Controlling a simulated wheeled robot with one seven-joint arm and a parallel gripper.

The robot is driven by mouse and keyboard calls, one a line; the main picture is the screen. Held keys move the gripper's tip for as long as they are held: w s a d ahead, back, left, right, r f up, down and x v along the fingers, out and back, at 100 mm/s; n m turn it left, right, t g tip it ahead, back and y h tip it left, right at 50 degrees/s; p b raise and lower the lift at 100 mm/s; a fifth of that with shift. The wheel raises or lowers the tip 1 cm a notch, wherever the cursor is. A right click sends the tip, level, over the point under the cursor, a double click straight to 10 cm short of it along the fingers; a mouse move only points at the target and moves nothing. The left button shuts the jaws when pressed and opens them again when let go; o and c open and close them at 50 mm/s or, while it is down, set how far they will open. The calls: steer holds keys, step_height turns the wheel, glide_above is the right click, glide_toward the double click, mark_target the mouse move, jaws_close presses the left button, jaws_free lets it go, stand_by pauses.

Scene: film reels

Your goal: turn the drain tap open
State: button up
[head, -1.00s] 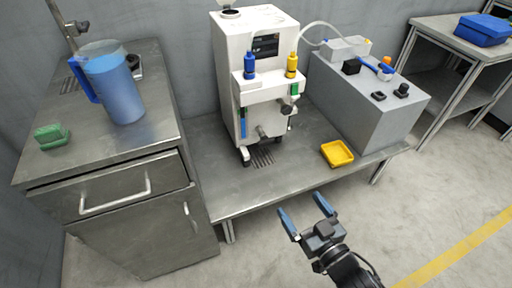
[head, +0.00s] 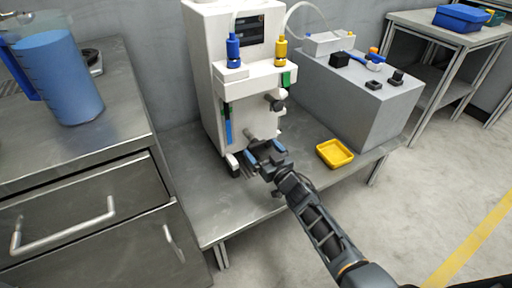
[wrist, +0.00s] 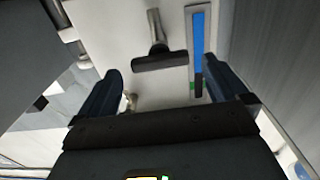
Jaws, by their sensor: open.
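The drain tap (head: 250,136) sits low on the front of the white machine (head: 205,80). My gripper partly hides it in the head view. In the wrist view the tap shows a grey stem and a dark crossbar handle (wrist: 160,61). My gripper (head: 264,150) is open in front of the tap. In the wrist view the handle appears between the two blue fingertips (wrist: 162,70). I cannot tell whether it lies within their reach or just beyond them. Nothing is held.
A blue level strip (wrist: 197,45) is beside the tap. A yellow tray (head: 335,153) lies on the bench to the right, before a grey box (head: 360,105). A steel cabinet (head: 120,140) with a blue jug (head: 62,75) stands at left.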

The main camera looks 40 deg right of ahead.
mark_target(258, 146)
steer(key=shift+b+x, duration=0.55)
steer(key=shift+x, duration=1.4)
steer(key=shift+c, duration=0.4)
steer(key=c, duration=0.9)
